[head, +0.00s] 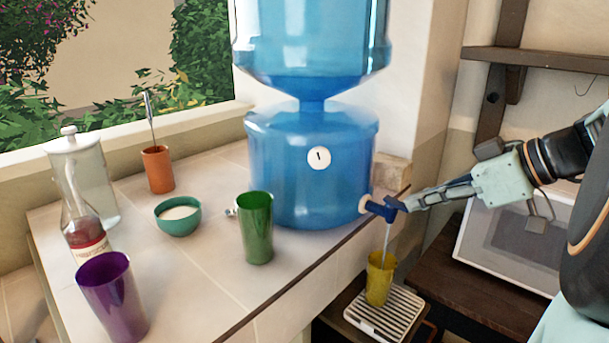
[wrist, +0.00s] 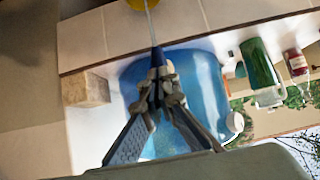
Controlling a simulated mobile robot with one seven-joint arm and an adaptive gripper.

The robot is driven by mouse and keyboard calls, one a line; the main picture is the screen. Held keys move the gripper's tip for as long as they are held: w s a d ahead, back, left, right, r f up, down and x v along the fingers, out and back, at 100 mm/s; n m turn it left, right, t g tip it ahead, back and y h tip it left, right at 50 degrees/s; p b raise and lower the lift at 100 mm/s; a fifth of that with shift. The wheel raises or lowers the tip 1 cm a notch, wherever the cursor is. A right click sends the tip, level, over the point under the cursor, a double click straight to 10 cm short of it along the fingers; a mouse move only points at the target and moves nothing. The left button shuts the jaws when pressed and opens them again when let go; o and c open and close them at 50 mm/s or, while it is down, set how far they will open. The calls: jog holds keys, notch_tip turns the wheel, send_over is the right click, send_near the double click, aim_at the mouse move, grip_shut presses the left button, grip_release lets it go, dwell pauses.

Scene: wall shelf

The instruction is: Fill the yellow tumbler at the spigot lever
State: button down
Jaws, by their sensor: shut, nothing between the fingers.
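The yellow tumbler (head: 379,280) stands upright on a white slatted drip tray (head: 412,306) below the counter edge. The blue spigot (head: 376,208) sticks out low on the right of the blue water dispenser (head: 285,175). A thin stream of water (head: 387,236) runs from it down into the tumbler. My gripper (head: 404,203) is shut and empty, with its fingertips at the spigot lever, which they partly hide. In the wrist view the fingertips (wrist: 162,92) meet the spigot (wrist: 157,60), and the tumbler's edge (wrist: 122,4) shows at the top. The water level is not clear.
A wooden shelf (head: 545,60) is on the right wall.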

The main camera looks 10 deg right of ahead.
jog(key=shift+r, duration=0.85)
jog(key=s+d+r+p, duration=0.2)
jog(key=s+r+p, duration=0.1)
jog(key=r, duration=0.9)
jog(key=shift+d+r, duration=0.2)
jog(key=shift+r, duration=0.1)
dwell(0.6)
